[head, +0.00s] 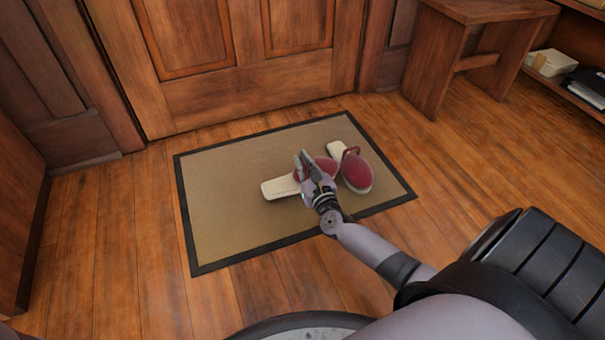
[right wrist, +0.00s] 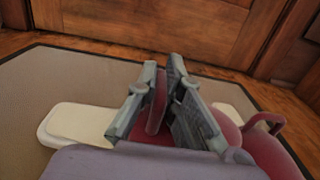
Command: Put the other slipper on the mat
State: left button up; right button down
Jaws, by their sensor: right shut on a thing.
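A tan mat (head: 225,220) with a dark border lies on the wood floor in front of the door. Two red and cream slippers are over the mat. One slipper (head: 281,188) is at the mat's middle, its cream end to the left. My right gripper (head: 306,160) is shut on its red part, which also shows between the fingers in the right wrist view (right wrist: 157,108). The other slipper (head: 357,174) lies just to the right on the mat, close beside the held one. I cannot tell whether the held slipper touches the mat. My left gripper is out of view.
The wooden door (head: 240,60) stands just behind the mat. A wooden bench (head: 450,55) is at the back right, beside a shelf with a box (head: 550,62) and dark books (head: 588,86). The mat's left half is clear.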

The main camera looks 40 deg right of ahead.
aim_at(287, 185)
notch_tip(287, 185, down, 4)
jog(key=shift+r+b, duration=0.15)
jog(key=shift+b, duration=0.9)
jog(key=shift+r, duration=0.15)
jog(key=c, duration=1.7)
grip_release()
